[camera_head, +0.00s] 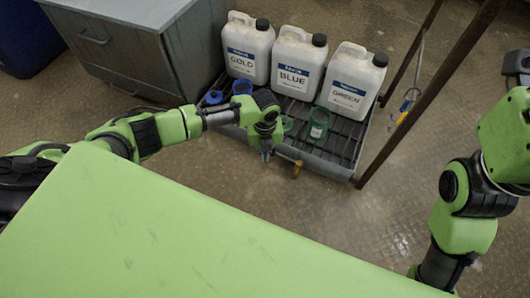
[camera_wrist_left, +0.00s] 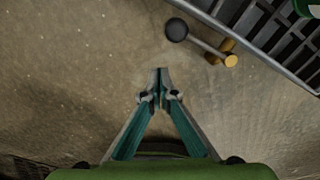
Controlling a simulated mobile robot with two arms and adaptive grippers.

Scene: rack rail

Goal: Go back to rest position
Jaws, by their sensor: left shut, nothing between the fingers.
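My left gripper (camera_head: 265,155) is shut and empty. It hangs pointing down in front of the near edge of the slatted rack (camera_head: 338,165) in the head view. In the left wrist view its closed fingertips (camera_wrist_left: 161,72) meet above bare floor. My right arm stands at the right edge of the head view, but its fingers cannot be made out there.
White jugs labelled GOLD (camera_head: 246,50), BLUE (camera_head: 297,62) and GREEN (camera_head: 352,85) stand on the rack. A green cup (camera_head: 318,124) and blue containers sit there too. A yellow-ended fitting (camera_wrist_left: 230,61) juts from the rack's front. A grey cabinet (camera_head: 150,45) stands left; floor in front is clear.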

